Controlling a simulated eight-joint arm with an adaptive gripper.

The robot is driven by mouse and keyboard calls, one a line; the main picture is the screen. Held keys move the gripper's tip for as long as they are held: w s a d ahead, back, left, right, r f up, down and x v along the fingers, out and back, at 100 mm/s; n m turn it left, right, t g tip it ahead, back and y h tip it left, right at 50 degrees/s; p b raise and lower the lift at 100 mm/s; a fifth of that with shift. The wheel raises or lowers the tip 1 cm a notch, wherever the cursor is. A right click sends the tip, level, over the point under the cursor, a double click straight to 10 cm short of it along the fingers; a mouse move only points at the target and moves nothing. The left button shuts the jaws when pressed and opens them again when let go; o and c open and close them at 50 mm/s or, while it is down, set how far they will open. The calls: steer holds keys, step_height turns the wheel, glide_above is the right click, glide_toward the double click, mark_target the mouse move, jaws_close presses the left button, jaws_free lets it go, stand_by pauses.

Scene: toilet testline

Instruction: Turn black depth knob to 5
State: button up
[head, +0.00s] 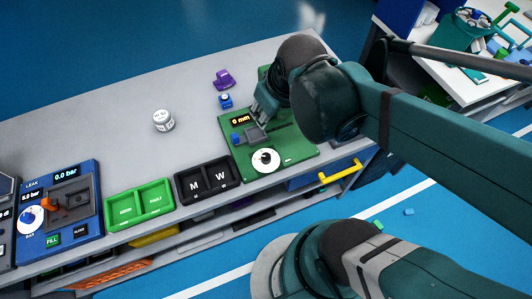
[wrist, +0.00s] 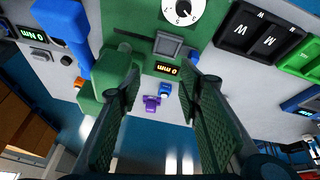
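The black depth knob (head: 265,158) sits at the centre of a round white dial at the front of the green panel (head: 300,152). In the wrist view the white dial (wrist: 183,10) is partly cut off at the top edge. The panel's display (head: 240,119) reads 0 mm, and it also shows in the wrist view (wrist: 166,69). My gripper (head: 262,112) is above the back part of the panel, behind the knob and apart from it. In the wrist view my gripper (wrist: 160,85) has its two fingers wide apart, with nothing held between them.
A grey square block (head: 256,134) and a blue part (head: 235,139) sit on the panel. A purple object (head: 223,79), a small blue block (head: 225,101) and a white jar (head: 163,121) stand behind and left. Black M/W trays (head: 208,180) and green trays (head: 139,204) line the left.

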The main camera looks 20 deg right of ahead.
steer(key=f+n, duration=0.1)
steer(key=f, duration=0.1)
steer(key=n+g+p, duration=0.2)
steer(key=n+g, duration=0.3)
glide_above(266, 156)
steer(key=shift+s+f, duration=0.1)
steer(key=shift+f, duration=4)
steer(key=shift+f, duration=0.1)
steer(key=shift+f+b, duration=1.05)
steer(key=shift+f, duration=2.75)
steer(key=c, duration=0.9)
